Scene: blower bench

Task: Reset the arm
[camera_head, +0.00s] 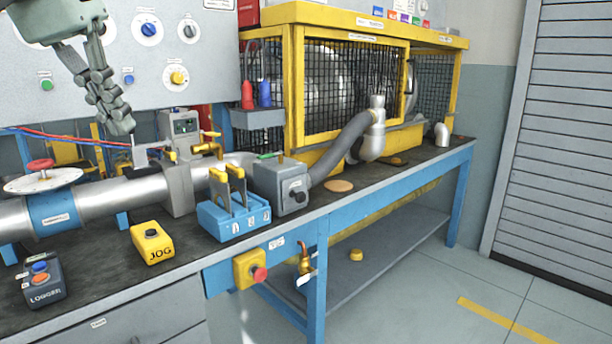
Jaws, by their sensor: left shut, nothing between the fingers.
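My left gripper (122,128) hangs at the upper left, in front of the grey control panel (150,50). Its fingers are shut and empty, pointing down. It appears above the bench, left of the grey meter box (181,127) and above the silver pipe (125,197). My left arm comes in from the top left corner. My right gripper is not in view.
A yellow JOG box (152,243), a LOGGER box (42,284) and a blue rack (233,219) stand on the dark bench. A yellow mesh cage (300,90) encloses the blower. A red-handled valve (41,165) sits at left. The floor at right is clear.

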